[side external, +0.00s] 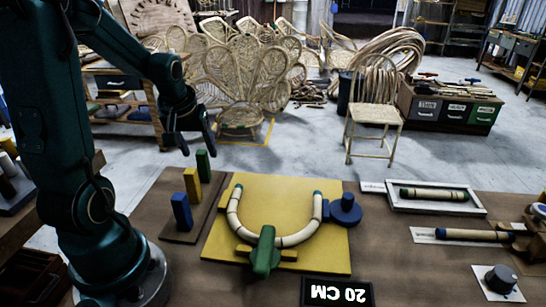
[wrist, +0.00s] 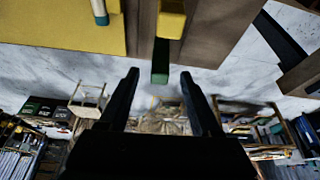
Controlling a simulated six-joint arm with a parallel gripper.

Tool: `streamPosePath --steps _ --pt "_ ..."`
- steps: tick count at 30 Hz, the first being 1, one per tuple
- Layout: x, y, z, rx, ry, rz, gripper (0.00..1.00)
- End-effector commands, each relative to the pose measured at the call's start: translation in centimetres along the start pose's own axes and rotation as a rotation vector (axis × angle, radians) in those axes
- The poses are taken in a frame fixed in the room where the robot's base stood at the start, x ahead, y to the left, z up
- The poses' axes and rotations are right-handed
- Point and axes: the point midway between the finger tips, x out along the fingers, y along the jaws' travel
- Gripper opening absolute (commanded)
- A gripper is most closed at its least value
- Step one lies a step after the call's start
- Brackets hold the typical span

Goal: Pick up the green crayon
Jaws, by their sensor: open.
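A green upright stick (side external: 203,166), shaped like a narrow block, stands at the far end of a row on a brown board (side external: 180,237); it is the closest match to the green crayon. My gripper (side external: 190,142) is open and empty, pointing down close above and slightly left of the stick in the side view. In the wrist view, the green stick (wrist: 160,55) appears ahead of and between the fingertips of my gripper (wrist: 160,74). I cannot tell its exact distance from the fingers.
A yellow block (side external: 192,185) and a blue block (side external: 181,212) stand in line with the green one. To their right, a yellow board (side external: 325,263) carries a bent rattan piece (side external: 310,233), a green clamp (side external: 266,252) and a blue knob (side external: 346,208). Floor lies beyond the table.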

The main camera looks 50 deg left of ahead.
Motion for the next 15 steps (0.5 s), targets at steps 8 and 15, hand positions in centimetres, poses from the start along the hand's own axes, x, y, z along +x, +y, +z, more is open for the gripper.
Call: streamPosePath --steps 8,15 --pt "2.9 0.0 0.1 0.000 -0.005 -0.001 0.65" --pt "4.5 0.0 0.0 0.001 -0.002 0.001 0.65"
